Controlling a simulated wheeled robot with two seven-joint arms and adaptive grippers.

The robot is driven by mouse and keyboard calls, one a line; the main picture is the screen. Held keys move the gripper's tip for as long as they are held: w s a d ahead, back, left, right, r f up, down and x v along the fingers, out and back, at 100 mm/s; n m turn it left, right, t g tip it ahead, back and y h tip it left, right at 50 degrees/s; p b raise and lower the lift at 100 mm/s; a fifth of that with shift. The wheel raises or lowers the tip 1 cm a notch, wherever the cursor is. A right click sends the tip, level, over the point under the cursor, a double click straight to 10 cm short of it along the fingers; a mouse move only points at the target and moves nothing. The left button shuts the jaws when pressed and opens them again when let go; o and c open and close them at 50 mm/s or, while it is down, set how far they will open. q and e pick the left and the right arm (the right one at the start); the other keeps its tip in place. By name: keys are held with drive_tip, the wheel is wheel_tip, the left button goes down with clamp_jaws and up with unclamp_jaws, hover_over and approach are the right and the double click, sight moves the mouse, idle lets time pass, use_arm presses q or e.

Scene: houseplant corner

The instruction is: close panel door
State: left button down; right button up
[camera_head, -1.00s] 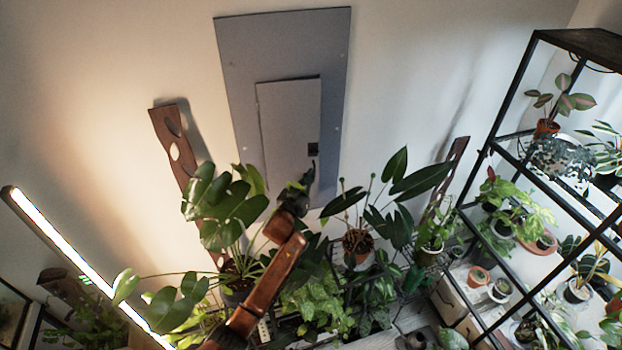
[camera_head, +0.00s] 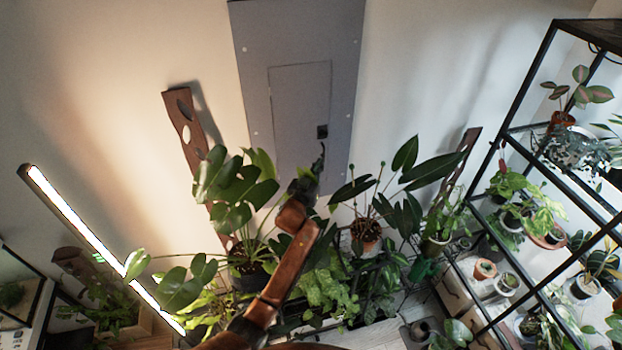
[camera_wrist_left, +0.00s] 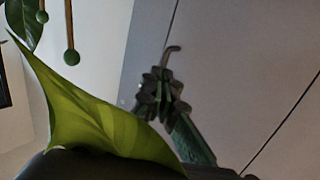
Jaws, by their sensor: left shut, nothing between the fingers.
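The grey panel door (camera_head: 290,105) sits in a larger grey electrical panel (camera_head: 255,35) on the wall. It looks flush or nearly flush with its frame; a small gap cannot be ruled out. A dark latch (camera_head: 322,131) is at its lower right. My left gripper (camera_head: 322,152) is shut and empty, just below the latch in front of the door. Contact cannot be told. In the left wrist view the shut fingers (camera_wrist_left: 167,82) point at a grey panel surface (camera_wrist_left: 225,60) with thin dark seams. The latch is not visible there. My right gripper is not in view.
A broad-leaved plant (camera_head: 235,190) stands left of my left arm, and another potted plant (camera_head: 368,225) stands right of it. A leaf (camera_wrist_left: 100,125) covers the lower left of the wrist view. A black plant shelf (camera_head: 530,90) is at right, a lit tube lamp (camera_head: 80,225) at left.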

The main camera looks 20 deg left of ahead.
use_arm(q)
drive_tip(key=s+b, duration=0.3)
drive_tip(key=s, duration=0.7)
drive_tip(key=s+a+f+n+g+y, duration=0.1)
drive_tip(key=s+a+f+g, duration=0.25)
drive_tip(key=s+f, duration=0.55)
drive_tip(key=s+a+f+g+y, duration=0.1)
drive_tip(key=s+a+f+g, duration=0.2)
drive_tip(key=s+a+f, duration=0.35)
drive_tip(key=s+a+f+g, duration=0.1)
drive_tip(key=s+f+g, duration=0.4)
drive_tip(key=s, duration=1)
drive_tip(key=s+f+g, duration=0.3)
drive_tip(key=s+f, duration=0.3)
drive_tip(key=s, duration=0.9)
wheel_tip(320, 180, down, 40)
drive_tip(key=s+d+m+b, duration=0.1)
drive_tip(key=s+b, duration=0.2)
drive_tip(key=b, duration=0.6)
drive_tip(key=s+f+g+b, duration=0.1)
drive_tip(key=s+f+b, duration=0.2)
drive_tip(key=s+f, duration=0.6)
drive_tip(key=s+f+g+b, duration=0.1)
drive_tip(key=s+f+b, duration=0.2)
drive_tip(key=s+f, duration=0.6)
wheel_tip(320, 180, down, 6)
drive_tip(key=shift+s+d+r+m+h+b, duration=0.1)
drive_tip(key=shift+s+d+m+h+b, duration=0.1)
drive_tip(key=shift+s+m+h+b, duration=0.15)
